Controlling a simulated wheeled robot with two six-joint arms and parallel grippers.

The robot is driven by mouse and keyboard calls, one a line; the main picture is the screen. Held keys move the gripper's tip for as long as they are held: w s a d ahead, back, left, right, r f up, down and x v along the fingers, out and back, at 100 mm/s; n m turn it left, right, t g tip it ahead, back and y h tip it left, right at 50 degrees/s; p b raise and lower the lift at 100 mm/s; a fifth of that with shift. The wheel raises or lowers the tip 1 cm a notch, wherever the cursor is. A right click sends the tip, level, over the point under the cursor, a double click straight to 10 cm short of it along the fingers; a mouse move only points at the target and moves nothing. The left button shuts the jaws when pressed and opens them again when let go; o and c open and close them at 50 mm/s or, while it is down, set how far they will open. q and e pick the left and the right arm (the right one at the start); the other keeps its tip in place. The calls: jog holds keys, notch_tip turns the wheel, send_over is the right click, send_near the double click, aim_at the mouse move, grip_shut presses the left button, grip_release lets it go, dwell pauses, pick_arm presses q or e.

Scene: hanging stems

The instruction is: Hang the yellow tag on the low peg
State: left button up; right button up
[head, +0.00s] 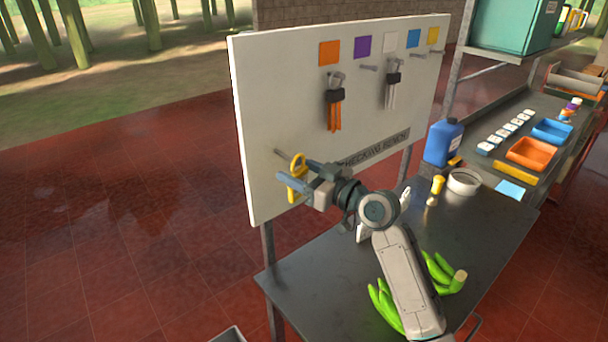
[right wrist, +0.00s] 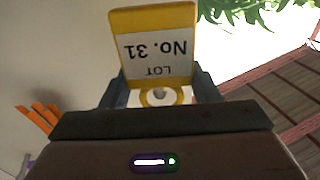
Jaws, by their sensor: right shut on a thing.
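The yellow tag (head: 298,167) is at the lower left of the white board, in my right gripper (head: 305,178). The right gripper is shut on it, and its blue fingers hide part of it. In the right wrist view the tag (right wrist: 157,18) shows a yellow rim, a white label reading upside down "LOT No. 31", and a ringed hole close to the gripper (right wrist: 160,92). The low peg (head: 281,153) sticks out of the board beside the tag's upper end. I cannot tell whether it passes through the hole. My left gripper is not in view.
The white board (head: 262,100) carries upper pegs with coloured squares; orange stems (head: 334,115) and pale stems (head: 390,95) hang there.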

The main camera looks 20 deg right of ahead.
jog(key=shift+d+x, duration=0.25)
jog(key=shift+x, duration=1)
jog(key=shift+w+a+f+b, duration=0.15)
jog(key=shift+w+f+b, duration=0.2)
jog(key=shift+w+b, duration=0.15)
jog(key=shift+w+a+f+b, duration=0.15)
jog(key=shift+w+f+b, duration=0.15)
jog(key=shift+w+b, duration=0.2)
jog(key=o, duration=1)
jog(key=shift+o, duration=0.2)
jog(key=shift+s+d, duration=0.1)
jog(key=shift+s, duration=0.05)
